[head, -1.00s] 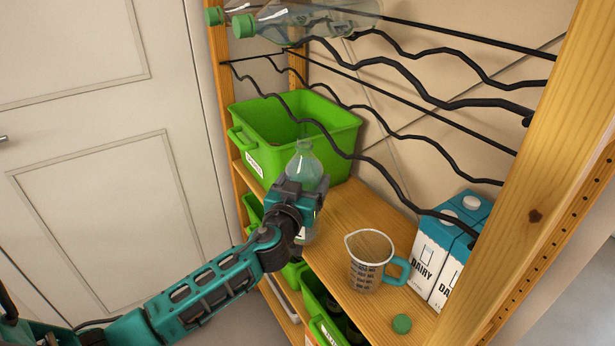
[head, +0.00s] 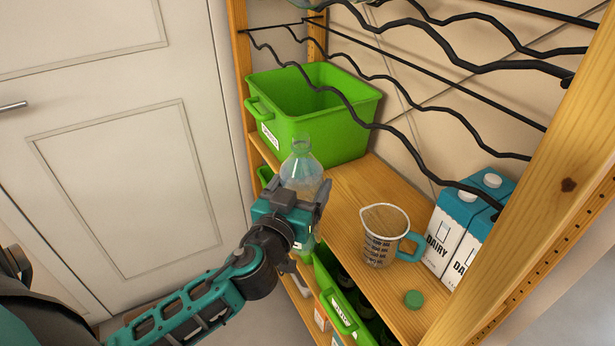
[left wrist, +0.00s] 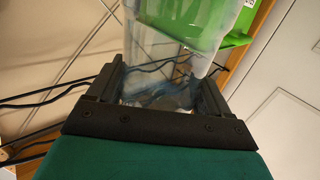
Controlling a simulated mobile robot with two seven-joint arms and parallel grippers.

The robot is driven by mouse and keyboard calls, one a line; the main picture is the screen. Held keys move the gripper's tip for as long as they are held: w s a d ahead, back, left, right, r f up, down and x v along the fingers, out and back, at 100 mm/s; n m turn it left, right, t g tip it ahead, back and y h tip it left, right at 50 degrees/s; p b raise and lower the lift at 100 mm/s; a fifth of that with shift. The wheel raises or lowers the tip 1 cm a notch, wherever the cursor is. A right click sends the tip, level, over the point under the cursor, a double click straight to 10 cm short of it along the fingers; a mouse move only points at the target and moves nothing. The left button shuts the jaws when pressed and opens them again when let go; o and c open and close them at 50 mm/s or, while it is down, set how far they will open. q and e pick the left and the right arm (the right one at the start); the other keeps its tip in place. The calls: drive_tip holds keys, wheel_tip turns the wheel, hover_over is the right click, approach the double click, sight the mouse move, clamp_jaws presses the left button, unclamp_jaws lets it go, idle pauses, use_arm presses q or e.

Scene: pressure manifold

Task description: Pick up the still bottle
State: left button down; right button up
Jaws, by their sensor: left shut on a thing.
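A clear, uncapped plastic bottle (head: 302,172) stands roughly upright in front of the shelf's front edge in the head view. My left gripper (head: 300,200) is shut on it around its body, below the shoulder. The gripper and wrist hide part of the bottle's lower body. In the left wrist view the bottle (left wrist: 170,65) fills the space between the two fingers (left wrist: 165,90). A green cap (head: 413,299) lies on the wooden shelf at the front right. My right gripper is not in view.
A green bin (head: 305,125) stands on the shelf behind the bottle. A measuring jug (head: 380,240) and dairy cartons (head: 447,240) stand to the right. Wavy black wire racks (head: 400,130) cross above. A wooden post (head: 560,190) bounds the right, and a door (head: 100,150) is at left.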

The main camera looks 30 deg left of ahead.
use_arm(q)
drive_tip(key=shift+s+d+r+b, duration=0.1)
drive_tip(key=shift+s+d+b, duration=0.1)
drive_tip(key=shift+s, duration=0.8)
drive_tip(key=shift+s+d+r+b, duration=0.1)
drive_tip(key=shift+s+d+b, duration=0.05)
drive_tip(key=shift+s, duration=0.95)
